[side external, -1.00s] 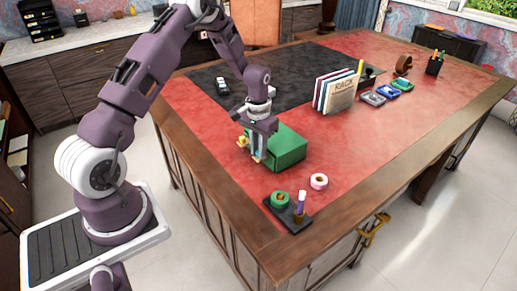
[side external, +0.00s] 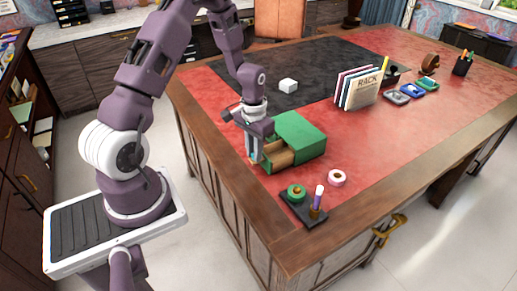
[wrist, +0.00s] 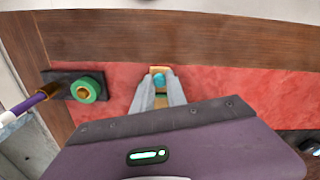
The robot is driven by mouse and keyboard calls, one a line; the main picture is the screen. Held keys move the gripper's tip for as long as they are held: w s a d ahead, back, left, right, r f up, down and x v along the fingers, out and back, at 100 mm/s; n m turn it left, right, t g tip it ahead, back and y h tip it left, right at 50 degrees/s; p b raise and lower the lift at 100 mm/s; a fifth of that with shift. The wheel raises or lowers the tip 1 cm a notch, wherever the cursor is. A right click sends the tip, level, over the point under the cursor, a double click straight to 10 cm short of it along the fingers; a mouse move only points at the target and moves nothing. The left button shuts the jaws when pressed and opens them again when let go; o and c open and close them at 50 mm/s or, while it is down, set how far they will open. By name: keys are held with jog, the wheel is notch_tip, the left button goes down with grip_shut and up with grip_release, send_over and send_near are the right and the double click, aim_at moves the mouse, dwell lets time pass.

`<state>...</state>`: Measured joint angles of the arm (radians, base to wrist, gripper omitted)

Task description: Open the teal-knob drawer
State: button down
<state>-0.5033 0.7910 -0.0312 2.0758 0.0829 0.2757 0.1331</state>
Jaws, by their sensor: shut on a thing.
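A green box (side external: 303,135) stands on the red desk top. Its wooden drawer (side external: 283,156) sticks out of the side facing my arm, and part of its open inside shows. My gripper (side external: 254,157) is at the drawer's outer end, pointing down. In the wrist view the teal knob (wrist: 159,81) sits between my fingertips (wrist: 158,88), and my gripper is shut on it. The fingers hide most of the knob and drawer front in the side view.
Red desk surface right of the box is clear.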

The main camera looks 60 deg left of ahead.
jog(key=c, duration=1.3)
grip_release()
jog(key=shift+c, duration=0.2)
jog(key=shift+r, duration=0.15)
notch_tip(320, 180, up, 7)
jog(key=shift+f, duration=0.1)
jog(key=shift+d+r, duration=0.1)
jog(key=shift+r, duration=0.25)
jog(key=s+d+r+m+t, duration=0.1)
jog(key=s+d+r+t, duration=0.15)
jog(key=d+r, duration=0.4)
jog(key=s+d+r+m+t, duration=0.1)
jog(key=s+d+r, duration=0.3)
jog(key=r, duration=0.6)
jog(key=s+d+r+t, duration=0.1)
jog(key=s+d+r, duration=0.1)
jog(key=s, duration=0.4)
jog(key=s+d+r+m+t, duration=0.1)
jog(key=s+d+r, duration=0.1)
jog(key=s+d, duration=0.2)
jog(key=shift+s, duration=0.9)
